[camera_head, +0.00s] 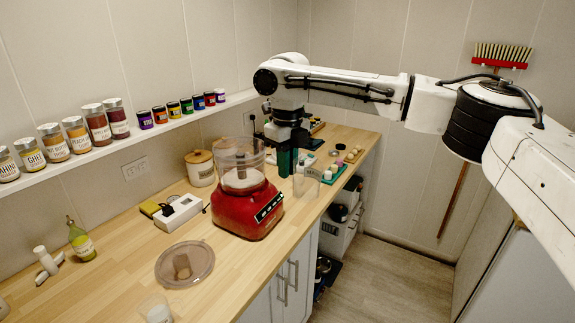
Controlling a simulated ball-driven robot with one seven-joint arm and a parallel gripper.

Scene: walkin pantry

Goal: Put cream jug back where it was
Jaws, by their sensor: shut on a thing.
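My gripper (289,168) points down over the counter, just behind and right of the red food processor. It is shut at the near side of a small clear jug (309,184), which I take to be the cream jug. The jug is upright, at or just above the counter near its front edge. The fingers partly hide the jug's left side, and I cannot tell whether its base touches the counter.
The red food processor (246,209) stands close by on the wooden counter (120,262). A round clear lid (198,272), a white label device (178,212) and a canister (200,172) are left. Jars line the shelf (155,130).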

